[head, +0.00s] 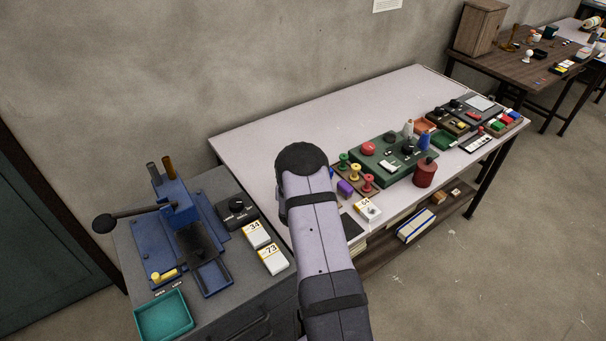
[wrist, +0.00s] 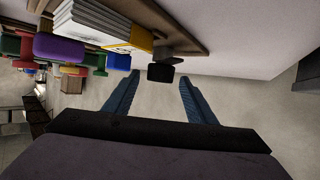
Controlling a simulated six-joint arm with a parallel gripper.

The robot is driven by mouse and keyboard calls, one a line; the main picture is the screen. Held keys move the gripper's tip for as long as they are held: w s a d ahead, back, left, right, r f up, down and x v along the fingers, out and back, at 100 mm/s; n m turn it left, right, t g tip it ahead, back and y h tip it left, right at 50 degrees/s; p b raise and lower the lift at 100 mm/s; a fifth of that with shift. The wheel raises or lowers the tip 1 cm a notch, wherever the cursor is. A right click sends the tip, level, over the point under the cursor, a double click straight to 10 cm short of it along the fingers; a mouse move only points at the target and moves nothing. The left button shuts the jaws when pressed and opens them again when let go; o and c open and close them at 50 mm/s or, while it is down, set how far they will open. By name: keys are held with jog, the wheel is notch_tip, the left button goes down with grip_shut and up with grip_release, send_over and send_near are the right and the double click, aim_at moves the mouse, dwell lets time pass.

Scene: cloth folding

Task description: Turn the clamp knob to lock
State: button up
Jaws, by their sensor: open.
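A blue clamp press (head: 180,215) stands on the grey bench at the left, with a lever ending in a black ball (head: 104,223). A small yellow knob (head: 163,276) sits at the press's front left base, above two small labels too small to read. I take it as the clamp knob; its exact setting is unclear. My gripper shows in the wrist view (wrist: 158,80), its two blue fingers apart and nothing held between them. It is away from the press, facing the long table's edge; in the head view my own arm hides it. The knob is not in the wrist view.
A teal tray (head: 164,317), a black dial box (head: 237,209) and white numbered blocks (head: 272,259) share the grey bench.

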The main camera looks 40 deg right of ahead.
jog(key=shift+x, duration=0.95)
jog(key=c, duration=1)
jog(key=shift+c, duration=0.2)
